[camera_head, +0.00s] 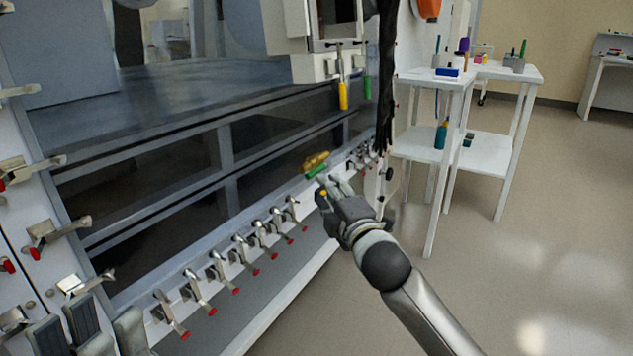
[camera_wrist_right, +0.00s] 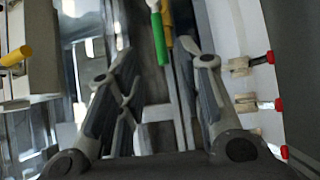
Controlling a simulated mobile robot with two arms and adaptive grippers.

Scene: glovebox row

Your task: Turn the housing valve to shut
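Two short handles, one yellow (camera_head: 316,159) and one green (camera_head: 316,171), sit close together at the cabinet's front ledge in the head view. I cannot tell for sure which fitting is the housing valve. My right gripper (camera_head: 334,184) is just in front of and below these handles, with its fingers towards them. In the right wrist view its fingers (camera_wrist_right: 165,72) are apart with nothing held; a green handle (camera_wrist_right: 160,35) and a yellow one show beyond the gap. Dark grey finger parts of my left gripper (camera_head: 82,330) show at the lower left, partly cut off.
A row of red-tipped toggle clamps (camera_head: 240,240) runs along the cabinet's front edge, with more clamps (camera_head: 45,235) on the left panel. Yellow (camera_head: 343,95) and green (camera_head: 367,88) handles hang above. White side tables (camera_head: 490,165) stand right; the floor (camera_head: 550,270) is clear.

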